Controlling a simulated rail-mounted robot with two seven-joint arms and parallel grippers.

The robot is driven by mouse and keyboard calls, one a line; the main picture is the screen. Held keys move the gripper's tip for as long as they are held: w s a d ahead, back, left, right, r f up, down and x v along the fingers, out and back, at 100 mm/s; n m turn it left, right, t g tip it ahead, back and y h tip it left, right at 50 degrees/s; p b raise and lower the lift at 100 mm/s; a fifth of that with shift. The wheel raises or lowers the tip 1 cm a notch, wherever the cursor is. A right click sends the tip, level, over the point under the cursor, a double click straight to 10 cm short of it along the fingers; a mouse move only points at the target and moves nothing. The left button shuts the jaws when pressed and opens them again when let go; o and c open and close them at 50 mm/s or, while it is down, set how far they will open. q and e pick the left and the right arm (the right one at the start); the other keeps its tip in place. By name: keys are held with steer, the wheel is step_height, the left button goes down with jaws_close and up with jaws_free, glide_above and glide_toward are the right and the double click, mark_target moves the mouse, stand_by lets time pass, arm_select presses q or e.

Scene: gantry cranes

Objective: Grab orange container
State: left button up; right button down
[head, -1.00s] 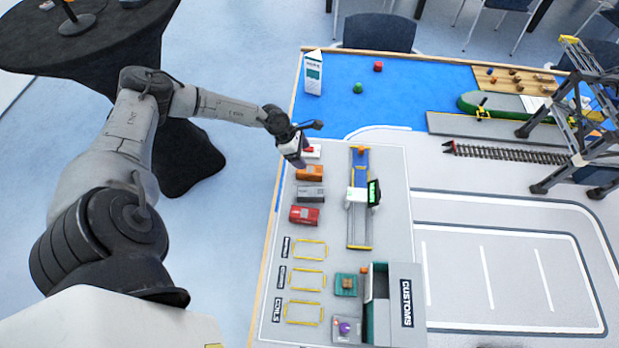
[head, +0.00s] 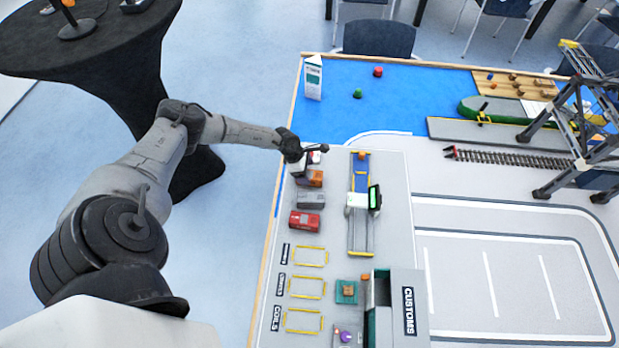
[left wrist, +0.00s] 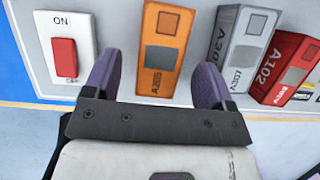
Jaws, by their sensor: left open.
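The orange container (head: 316,179) lies on the grey board near its left edge, partly hidden by my left gripper in the head view. In the left wrist view the orange container (left wrist: 163,52) stands ahead, between the lines of the two purple fingers. My left gripper (left wrist: 155,75) is open and empty, with a finger on either side of the container's near end. My right gripper is not in view.
A grey container (head: 311,198) and a red container (head: 304,220) lie beside the orange one. A white switch box with a red rocker (left wrist: 65,58) sits on the other side. A blue and yellow conveyor (head: 361,205) stands to the right.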

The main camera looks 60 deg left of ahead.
mark_target(308, 174)
arm_select(q)
steer(key=shift+x, duration=1.85)
steer(key=c, duration=1)
